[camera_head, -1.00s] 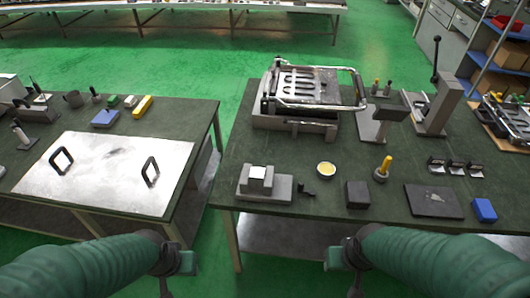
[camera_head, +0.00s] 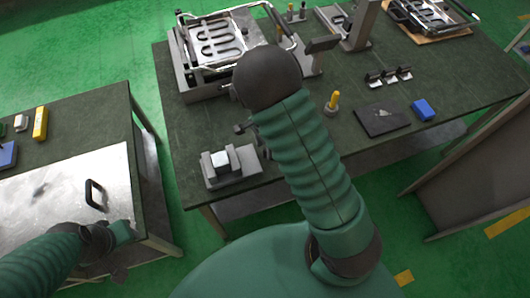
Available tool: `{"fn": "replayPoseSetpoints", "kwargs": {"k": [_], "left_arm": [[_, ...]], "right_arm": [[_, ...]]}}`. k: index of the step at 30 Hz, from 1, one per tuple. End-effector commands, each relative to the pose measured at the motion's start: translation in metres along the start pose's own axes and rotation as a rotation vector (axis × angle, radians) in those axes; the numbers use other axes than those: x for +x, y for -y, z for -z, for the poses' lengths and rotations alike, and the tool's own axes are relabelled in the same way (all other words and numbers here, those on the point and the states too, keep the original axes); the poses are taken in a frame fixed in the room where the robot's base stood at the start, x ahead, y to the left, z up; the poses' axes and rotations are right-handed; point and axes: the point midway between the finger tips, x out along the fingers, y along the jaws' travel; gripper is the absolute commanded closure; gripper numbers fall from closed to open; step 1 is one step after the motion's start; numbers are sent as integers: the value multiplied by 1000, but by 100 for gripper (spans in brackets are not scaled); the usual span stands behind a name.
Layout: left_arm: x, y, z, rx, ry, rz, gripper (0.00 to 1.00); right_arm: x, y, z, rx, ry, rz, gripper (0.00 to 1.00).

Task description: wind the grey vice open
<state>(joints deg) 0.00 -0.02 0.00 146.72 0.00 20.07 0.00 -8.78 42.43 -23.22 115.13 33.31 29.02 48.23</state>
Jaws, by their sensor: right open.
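The grey vice (camera_head: 230,166) sits at the near left corner of the right-hand table, with a pale block between its jaws. A small dark part, seemingly its handle (camera_head: 267,153), shows at its right side, partly hidden by my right arm. My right gripper (camera_head: 247,128) is mostly hidden behind my forearm and dark wrist. Only a small dark piece of it shows, just beyond the vice and apart from it in the picture. It is open; nothing shows in it. My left gripper (camera_head: 119,237) is low at the right edge of the left table, its fingers unclear.
A metal heating-element fixture (camera_head: 219,48) stands behind my wrist. A yellow-handled tool (camera_head: 332,101), a dark plate (camera_head: 382,119), a blue block (camera_head: 423,110) and several small brackets (camera_head: 388,76) lie to the right. The left table holds a metal plate (camera_head: 50,195) with a black handle.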

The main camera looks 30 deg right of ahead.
Motion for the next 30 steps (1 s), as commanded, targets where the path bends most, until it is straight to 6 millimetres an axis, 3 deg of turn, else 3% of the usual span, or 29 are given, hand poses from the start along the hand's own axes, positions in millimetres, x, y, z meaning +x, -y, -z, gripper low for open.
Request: {"fn": "replayPoseSetpoints", "kwargs": {"k": [3, 6, 16, 26, 30], "left_arm": [[3, 0, 0, 0, -1, 0, 64], [3, 0, 0, 0, -1, 0, 64], [3, 0, 0, 0, -1, 0, 64], [3, 0, 0, 0, -1, 0, 64], [3, 0, 0, 0, -1, 0, 64]], "right_arm": [[25, -1, 1, 2, 0, -3, 56], [36, -1, 0, 0, 0, 0, 56], [41, -1, 0, -1, 0, 2, 56], [41, -1, 0, -1, 0, 2, 99], [41, -1, 0, -1, -1, 2, 100]]}}
